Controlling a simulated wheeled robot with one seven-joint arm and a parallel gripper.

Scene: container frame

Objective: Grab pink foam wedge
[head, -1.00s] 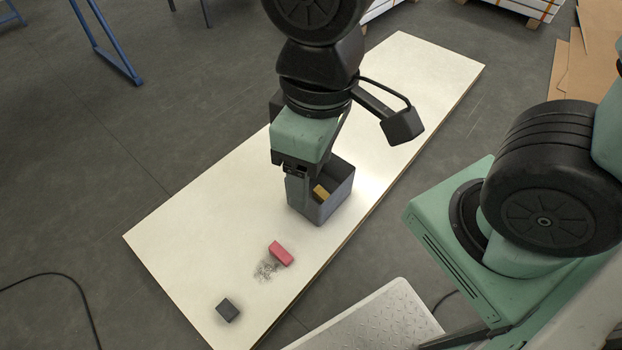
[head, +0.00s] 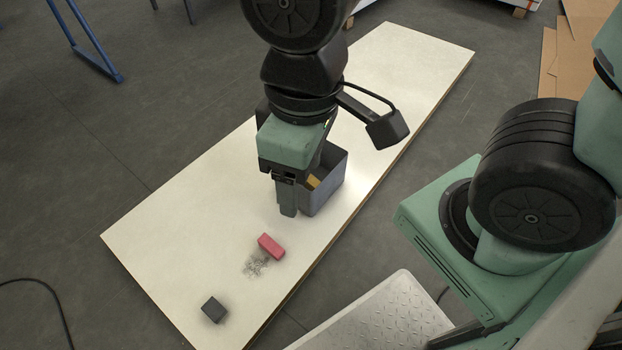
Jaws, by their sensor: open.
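The pink foam wedge (head: 271,246) lies on the pale board (head: 180,205), beside a patch of dark smudges. My gripper (head: 287,212) points down over the board, a little behind the wedge and in front of the grey bin. It is apart from the wedge and nothing shows in it. Only the near finger is clearly seen; the other is hidden behind it.
A grey open bin (head: 326,190) stands just behind my gripper, with a yellow block (head: 313,181) inside. A dark grey block (head: 214,309) lies near the board's front end. The board's left side is clear. A metal tread plate (head: 385,315) is at the lower right.

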